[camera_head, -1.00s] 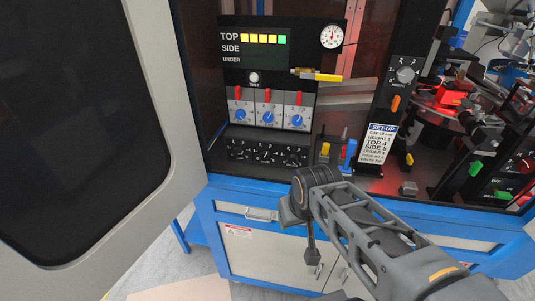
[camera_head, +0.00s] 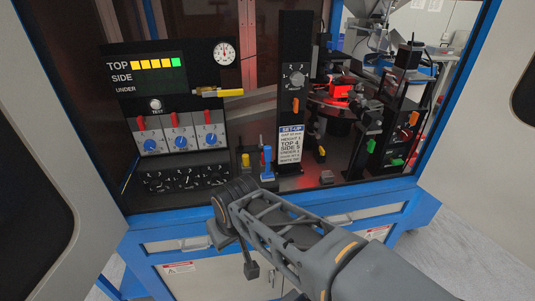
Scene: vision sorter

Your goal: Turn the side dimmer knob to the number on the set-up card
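The set-up card (camera_head: 290,145) is on the black post and reads TOP 4 and SIDE 5; its smaller lines are hard to read. On the left panel, three blue knobs (camera_head: 181,141) sit below red levers. A lower black strip (camera_head: 170,190) carries three dark dials (camera_head: 186,181). Their labels are too small to tell which is the side dimmer. The display (camera_head: 147,73) lists TOP, SIDE and UNDER, with a lit bar beside TOP only. My gripper (camera_head: 250,268) hangs from my arm low in front of the cabinet, apart from the knobs; its fingers are unclear.
A yellow-handled tool (camera_head: 219,91) juts from the panel. Blue (camera_head: 266,160) and yellow (camera_head: 246,162) upright parts stand right of the dials. Open doors flank the cabinet at left (camera_head: 90,160) and right (camera_head: 475,165). A height knob (camera_head: 296,79) is on the post.

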